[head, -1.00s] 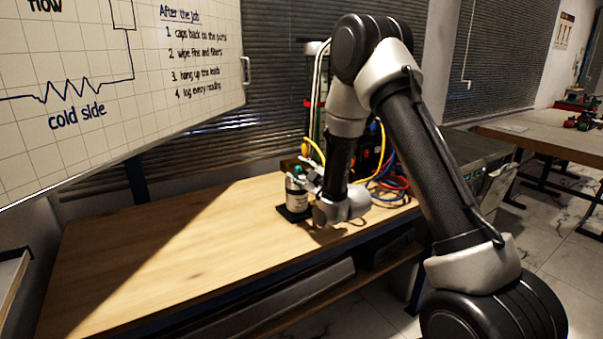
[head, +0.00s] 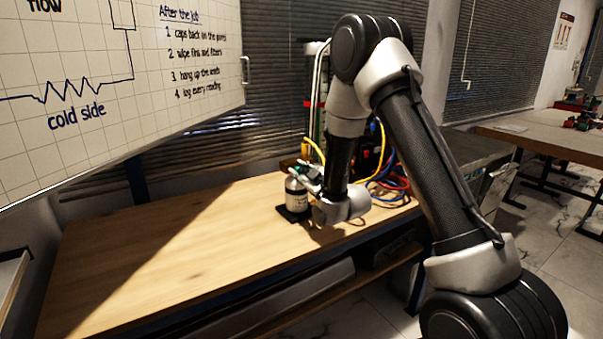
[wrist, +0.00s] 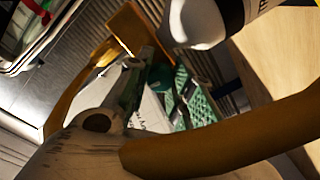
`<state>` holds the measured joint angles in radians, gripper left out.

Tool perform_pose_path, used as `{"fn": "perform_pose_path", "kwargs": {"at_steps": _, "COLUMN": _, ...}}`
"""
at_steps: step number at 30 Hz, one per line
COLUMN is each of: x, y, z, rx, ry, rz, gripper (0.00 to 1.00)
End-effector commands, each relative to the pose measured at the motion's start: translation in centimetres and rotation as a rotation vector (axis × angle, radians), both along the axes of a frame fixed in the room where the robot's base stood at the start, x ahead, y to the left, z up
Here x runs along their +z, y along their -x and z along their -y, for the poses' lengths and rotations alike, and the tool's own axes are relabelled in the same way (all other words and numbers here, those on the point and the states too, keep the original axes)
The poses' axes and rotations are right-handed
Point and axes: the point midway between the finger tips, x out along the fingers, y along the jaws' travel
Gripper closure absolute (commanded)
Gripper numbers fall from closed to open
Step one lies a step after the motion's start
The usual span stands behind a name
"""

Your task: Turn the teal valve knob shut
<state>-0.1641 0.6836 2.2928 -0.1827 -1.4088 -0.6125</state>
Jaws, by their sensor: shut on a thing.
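The teal valve knob (head: 295,171) sits on top of a small pale canister (head: 296,197) with a dark label, which stands upright on a black base plate (head: 290,215) on the wooden bench. My gripper (head: 307,175) reaches it from the right, its fingers at knob height, and hides most of the knob in the head view. In the wrist view the rounded teal knob (wrist: 160,80) shows between the green textured finger pads, and my gripper is shut on it. Part of the canister's white lettered side (wrist: 152,113) shows below. How far the knob is turned cannot be told.
The wooden bench (head: 180,240) is bare to the left of the canister. Yellow, blue and red hoses (head: 392,182) and dark equipment lie close behind and right of my gripper. A whiteboard (head: 120,80) hangs over the bench at the upper left.

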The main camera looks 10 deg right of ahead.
Motion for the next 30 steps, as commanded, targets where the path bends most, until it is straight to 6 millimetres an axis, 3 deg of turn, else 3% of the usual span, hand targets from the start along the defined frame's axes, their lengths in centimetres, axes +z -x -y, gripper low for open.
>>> {"fn": "perform_pose_path", "kwargs": {"at_steps": 30, "x": -0.10, "y": 0.04, "z": 0.03, "rx": -0.001, "ry": -0.887, "rz": -0.321, "gripper": 1.00}}
